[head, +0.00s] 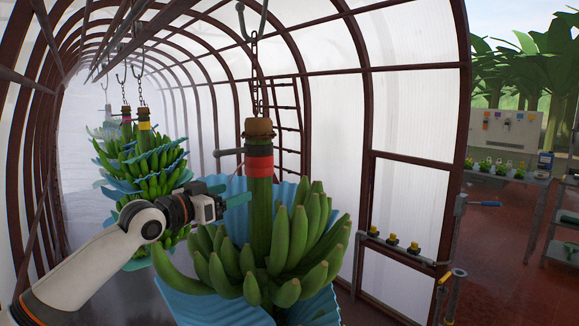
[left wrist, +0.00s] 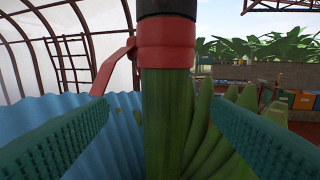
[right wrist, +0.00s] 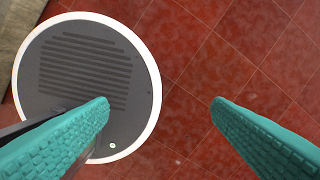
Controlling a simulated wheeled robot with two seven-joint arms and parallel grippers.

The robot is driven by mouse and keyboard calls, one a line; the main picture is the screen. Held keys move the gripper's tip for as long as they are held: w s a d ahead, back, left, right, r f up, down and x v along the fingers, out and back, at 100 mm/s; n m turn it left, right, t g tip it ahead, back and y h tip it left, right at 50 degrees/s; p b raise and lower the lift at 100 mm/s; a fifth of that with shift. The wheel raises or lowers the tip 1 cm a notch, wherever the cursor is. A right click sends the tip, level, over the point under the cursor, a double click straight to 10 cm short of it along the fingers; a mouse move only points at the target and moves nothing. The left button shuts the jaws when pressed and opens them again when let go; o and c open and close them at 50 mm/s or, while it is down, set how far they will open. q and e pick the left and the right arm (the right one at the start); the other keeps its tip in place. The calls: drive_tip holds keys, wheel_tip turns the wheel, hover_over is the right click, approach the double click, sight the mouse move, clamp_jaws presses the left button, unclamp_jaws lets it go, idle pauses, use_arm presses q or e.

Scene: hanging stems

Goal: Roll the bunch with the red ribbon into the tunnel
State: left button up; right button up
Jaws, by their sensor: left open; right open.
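The bunch with the red ribbon (head: 259,165) hangs upright from a hook and chain in the foreground, green bananas (head: 285,240) under a thick stem, with blue sheeting behind. My left gripper (head: 232,196) is just left of its stem, below the ribbon. In the left wrist view the stem (left wrist: 165,120) stands between the two open teal fingers, with the red ribbon (left wrist: 165,45) above them; no finger visibly grips it. My right gripper (right wrist: 160,105) is open and empty over the floor; it is not in the head view. The tunnel (head: 330,110) has brown ribs and translucent walls.
Other bunches hang deeper in the tunnel at left, one with a yellow ribbon (head: 144,126). Overhead rails (head: 165,18) run into the tunnel. A rail with small yellow-topped items (head: 391,240) is at right. A bench with seedlings (head: 500,170) stands beyond. Red tiled floor (right wrist: 210,60) lies below.

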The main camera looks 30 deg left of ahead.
sight(264, 182)
use_arm(q)
drive_tip(key=shift+w+d+r, duration=0.15)
drive_tip(key=shift+w+d, duration=0.05)
drive_tip(key=shift+d, duration=0.1)
drive_tip(key=w+p, duration=0.1)
drive_tip(key=r+p, duration=0.1)
drive_tip(key=p, duration=0.1)
drive_tip(key=shift+w+d+r, duration=0.15)
drive_tip(key=shift+w+d, duration=0.05)
drive_tip(key=shift+w, duration=0.15)
drive_tip(key=w+p, duration=0.1)
drive_tip(key=w, duration=0.1)
drive_tip(key=w+d+p, duration=0.1)
drive_tip(key=w, duration=0.1)
drive_tip(key=w+f+p, duration=0.1)
drive_tip(key=w, duration=0.2)
drive_tip(key=shift+w+d, duration=0.1)
drive_tip(key=shift+d, duration=0.1)
drive_tip(key=shift+w+d+p, duration=0.15)
drive_tip(key=shift+w+p, duration=0.4)
use_arm(e)
wheel_tip(264, 182, up, 7)
drive_tip(key=shift+s+r, duration=0.2)
drive_tip(key=shift+s, duration=0.25)
use_arm(q)
drive_tip(key=shift+w+f, duration=0.1)
use_arm(e)
drive_tip(key=shift+a, duration=0.1)
